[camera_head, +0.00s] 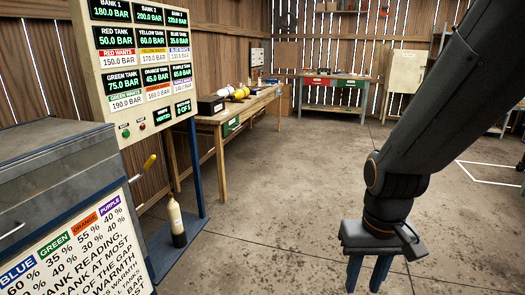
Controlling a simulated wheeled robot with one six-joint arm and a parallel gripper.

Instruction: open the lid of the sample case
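My gripper (367,283) hangs at the lower right in the head view, pointing down over the bare concrete floor. Its two blue fingers are apart with nothing seen between them; their tips are near the bottom edge. I cannot tell for sure which thing is the sample case. A small dark box (211,106) stands on the near end of the wooden bench, far from my gripper. Whether it has a lid is too small to tell.
The wooden workbench (238,112) runs along the left wall, with yellow items (238,93) on it. A pressure display board (143,65) and a grey metal cabinet (55,160) stand at left. A bottle (176,221) stands near the board's foot. The middle floor is clear.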

